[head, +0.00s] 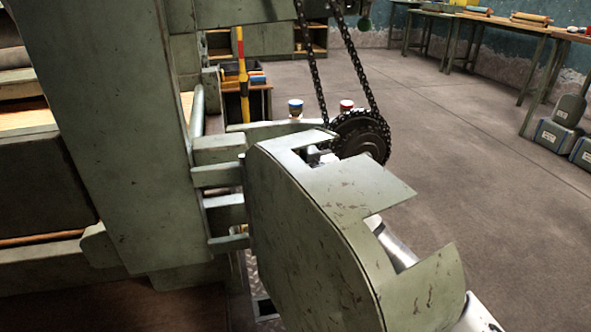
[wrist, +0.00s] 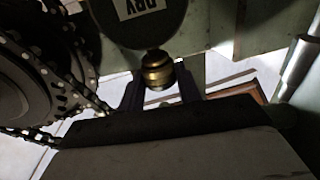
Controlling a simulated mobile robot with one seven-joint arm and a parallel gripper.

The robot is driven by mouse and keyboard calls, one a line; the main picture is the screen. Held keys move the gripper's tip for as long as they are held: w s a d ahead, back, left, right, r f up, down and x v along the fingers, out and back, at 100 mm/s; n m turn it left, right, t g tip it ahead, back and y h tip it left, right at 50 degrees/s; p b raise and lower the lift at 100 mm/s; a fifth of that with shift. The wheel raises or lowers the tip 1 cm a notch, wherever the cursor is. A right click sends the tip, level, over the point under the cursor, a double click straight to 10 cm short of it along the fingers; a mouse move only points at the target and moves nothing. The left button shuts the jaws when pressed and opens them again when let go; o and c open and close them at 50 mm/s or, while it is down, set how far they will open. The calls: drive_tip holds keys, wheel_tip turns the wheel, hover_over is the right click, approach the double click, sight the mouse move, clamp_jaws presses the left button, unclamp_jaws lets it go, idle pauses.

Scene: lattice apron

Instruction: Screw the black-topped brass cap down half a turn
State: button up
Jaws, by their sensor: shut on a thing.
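The brass cap (wrist: 157,70) shows in the wrist view, at upper middle, as a rounded brass piece with a darker band. Its black top cannot be made out clearly. My gripper (wrist: 158,84) has its two dark fingers on either side of the cap, shut on it. A dark round body (wrist: 140,22) with a pale label bearing upside-down letters is just above the cap in the picture. In the head view the cap and my gripper are hidden behind a green metal housing (head: 310,235); only part of my white arm shows beside it.
A chain (head: 352,55) runs on a dark sprocket (head: 362,137) behind the housing; in the wrist view a chain (wrist: 55,85) passes close on the left. A green machine column (head: 110,130) stands at left. The floor (head: 480,190) at right is open.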

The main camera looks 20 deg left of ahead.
drive_tip(key=shift+r+m+t+h+b, duration=0.1)
drive_tip(key=shift+m+t+h+b, duration=0.45)
drive_tip(key=shift+b, duration=0.5)
drive_tip(key=o, duration=1)
drive_tip(key=shift+a, duration=0.1)
drive_tip(key=b+v, duration=0.4)
drive_tip(key=v, duration=0.3)
drive_tip(key=shift+s+d+b, duration=0.2)
drive_tip(key=shift+s+b, duration=0.05)
drive_tip(key=shift+b, duration=0.1)
